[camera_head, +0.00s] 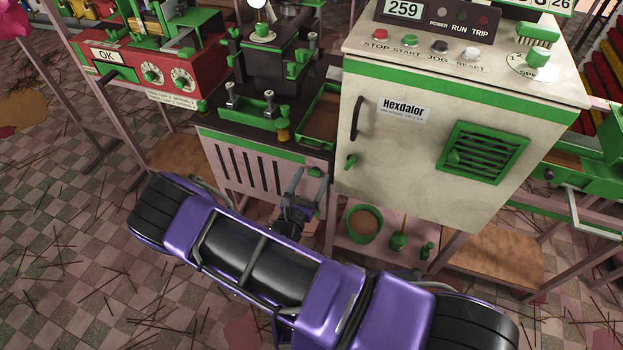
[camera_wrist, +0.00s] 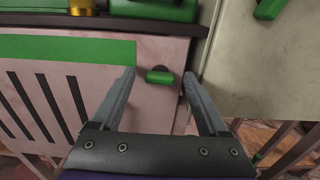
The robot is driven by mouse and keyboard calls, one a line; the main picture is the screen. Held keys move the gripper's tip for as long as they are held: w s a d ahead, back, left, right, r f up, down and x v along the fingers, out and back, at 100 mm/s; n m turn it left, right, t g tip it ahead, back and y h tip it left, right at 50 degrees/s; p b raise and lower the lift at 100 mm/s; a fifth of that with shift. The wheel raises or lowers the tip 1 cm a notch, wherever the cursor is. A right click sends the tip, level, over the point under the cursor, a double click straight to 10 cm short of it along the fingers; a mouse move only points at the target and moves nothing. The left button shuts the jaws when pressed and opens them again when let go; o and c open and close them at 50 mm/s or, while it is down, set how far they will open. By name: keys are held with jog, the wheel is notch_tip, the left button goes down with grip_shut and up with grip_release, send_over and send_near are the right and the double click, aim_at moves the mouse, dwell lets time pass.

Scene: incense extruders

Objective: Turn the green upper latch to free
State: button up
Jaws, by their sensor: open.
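The green upper latch (camera_wrist: 159,76) is a small rounded handle on the pale slotted panel (camera_wrist: 150,55), near its right edge. It lies roughly level across, with a dark piece at its left end. My gripper (camera_wrist: 159,73) is open in front of it. One finger is left of the latch and one right, with clear gaps and no visible contact. In the head view my gripper (camera_head: 309,182) reaches the right side of that panel (camera_head: 240,165). No lower latch can be made out.
A cream Hexdalor control cabinet (camera_head: 400,160) stands just right, with a green door latch (camera_head: 350,162) and a dark handle (camera_head: 356,118). A green-rimmed tray (camera_head: 322,115) sits above the panel. A green pot (camera_head: 364,222) stands on the shelf below.

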jog(key=shift+c, duration=0.3)
grip_shut()
jog(key=shift+n, duration=0.4)
jog(key=n, duration=0.2)
jog(key=shift+n+p, duration=0.3)
jog(key=shift+n, duration=0.1)
jog(key=n, duration=0.3)
jog(key=shift+a+n, duration=0.15)
jog(key=shift+n, duration=0.25)
jog(key=n, duration=0.6)
jog(key=shift+f, duration=0.15)
